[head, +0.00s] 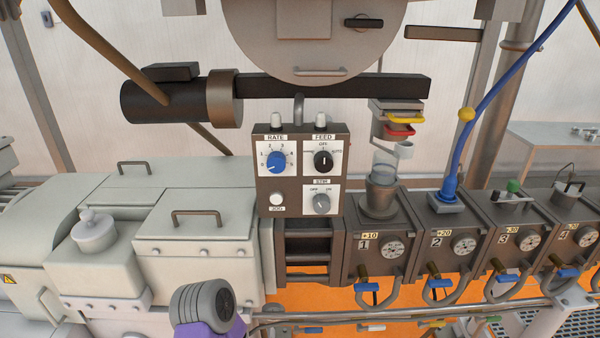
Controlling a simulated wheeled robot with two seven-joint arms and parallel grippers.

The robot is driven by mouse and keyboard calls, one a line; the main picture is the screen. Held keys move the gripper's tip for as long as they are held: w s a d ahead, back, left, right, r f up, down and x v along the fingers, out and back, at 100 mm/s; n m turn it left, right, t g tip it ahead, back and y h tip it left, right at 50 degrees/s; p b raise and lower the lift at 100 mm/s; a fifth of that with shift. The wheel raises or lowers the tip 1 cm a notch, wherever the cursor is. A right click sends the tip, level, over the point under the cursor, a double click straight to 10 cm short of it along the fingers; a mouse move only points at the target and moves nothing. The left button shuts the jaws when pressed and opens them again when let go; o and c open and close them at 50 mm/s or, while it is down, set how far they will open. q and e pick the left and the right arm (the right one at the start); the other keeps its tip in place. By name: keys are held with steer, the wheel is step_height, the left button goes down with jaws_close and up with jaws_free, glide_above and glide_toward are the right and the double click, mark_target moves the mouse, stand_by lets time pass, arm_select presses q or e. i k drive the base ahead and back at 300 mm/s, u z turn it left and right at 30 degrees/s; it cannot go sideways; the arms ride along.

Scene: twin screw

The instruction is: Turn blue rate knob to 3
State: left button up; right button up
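The blue rate knob (276,162) sits on a white plate marked RATE, at the upper left of the dark control box (263,196) in the middle of the head view. Numbers from 0 to 5 ring the dial. The knob's light pointer mark seems to aim down-left, near the 0; it is small and hard to read exactly. Nothing touches or covers the knob. Neither of my grippers shows in the head view.
A black FEED knob (324,161) is right of the rate knob, with a grey STIR knob (321,203) below it and a white JOG button (276,199) at lower left. A dark horizontal bar (335,87) runs above the box. Numbered barrel blocks (373,243) stand to the right.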

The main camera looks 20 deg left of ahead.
mark_target(276, 160)
steer(key=z, duration=1.95)
steer(key=k, duration=0.9)
steer(key=u, duration=1.95)
